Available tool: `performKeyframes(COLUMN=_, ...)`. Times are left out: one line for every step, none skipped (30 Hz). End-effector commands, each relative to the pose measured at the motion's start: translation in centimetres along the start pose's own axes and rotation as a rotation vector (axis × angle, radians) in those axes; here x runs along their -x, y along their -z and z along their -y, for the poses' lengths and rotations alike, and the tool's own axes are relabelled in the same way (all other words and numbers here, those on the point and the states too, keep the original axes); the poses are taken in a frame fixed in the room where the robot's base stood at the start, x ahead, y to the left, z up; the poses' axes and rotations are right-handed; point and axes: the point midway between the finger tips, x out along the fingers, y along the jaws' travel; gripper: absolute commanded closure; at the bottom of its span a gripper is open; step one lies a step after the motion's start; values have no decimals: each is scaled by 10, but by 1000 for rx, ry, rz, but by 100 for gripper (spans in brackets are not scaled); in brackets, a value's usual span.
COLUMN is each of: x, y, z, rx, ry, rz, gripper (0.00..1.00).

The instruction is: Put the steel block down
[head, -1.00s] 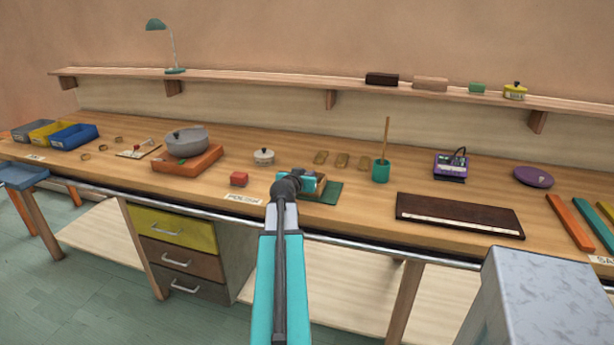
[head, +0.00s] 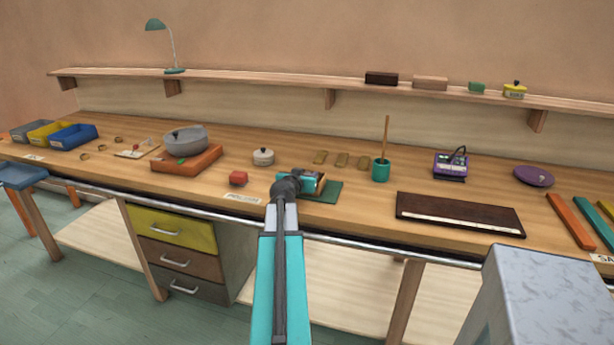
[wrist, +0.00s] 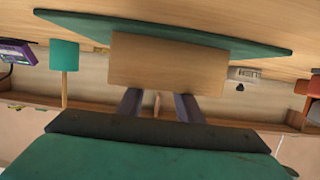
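No bare-steel block can be picked out in either view. A wood-coloured block (wrist: 167,65) fills the middle of the wrist view and shows small beside my gripper in the head view (head: 319,183). My gripper (wrist: 159,92) points at it, its two dark fingers apart and their tips hidden at the block's edge. I cannot tell whether they hold it. A thin pinkish-brown piece shows between the fingers. A green mat (head: 328,195) lies at the block; it spreads behind it in the upside-down wrist view (wrist: 90,25). Whether they touch is unclear.
A teal cup with a stick (head: 381,171) and a dark board (head: 460,214) are to the right. A grey speckled block (head: 550,295) fills the lower right.

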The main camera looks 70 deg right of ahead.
Motion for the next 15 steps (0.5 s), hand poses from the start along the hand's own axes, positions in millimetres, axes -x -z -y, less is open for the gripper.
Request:
performKeyframes(x=0, y=-3, z=2, rx=1, ry=2, rz=4, gripper=64)
performKeyframes(x=0, y=-3, z=2, rx=1, ry=2, rz=4, gripper=64)
performKeyframes(x=0, y=-3, z=2, rx=1, ry=2, rz=4, gripper=64)
performKeyframes(x=0, y=-3, z=2, rx=1, ry=2, rz=4, gripper=64)
performKeyframes(x=0, y=-3, z=2, rx=1, ry=2, rz=4, gripper=64)
performKeyframes(x=0, y=-3, z=2, rx=1, ry=2, rz=4, gripper=64)
performKeyframes(x=0, y=-2, z=2, rx=1, ry=2, rz=4, gripper=64)
performKeyframes(x=0, y=-2, z=2, rx=1, ry=2, rz=4, gripper=64)
performKeyframes(x=1, y=-1, z=2, rx=2, ry=2, rz=5, gripper=64)
performKeyframes(x=1, y=-1, z=2, rx=2, ry=2, rz=5, gripper=64)
performKeyframes(x=1, y=0, z=2, rx=2, ry=2, rz=5, gripper=64)
performKeyframes(x=1, y=1, z=2, rx=2, ry=2, rz=5, gripper=64)
performKeyframes(x=2, y=2, z=2, rx=2, ry=2, rz=4, gripper=64)
performKeyframes(x=2, y=4, z=2, rx=2, ry=2, rz=4, gripper=64)
performKeyframes(x=3, y=5, z=2, rx=2, ry=2, rz=4, gripper=64)
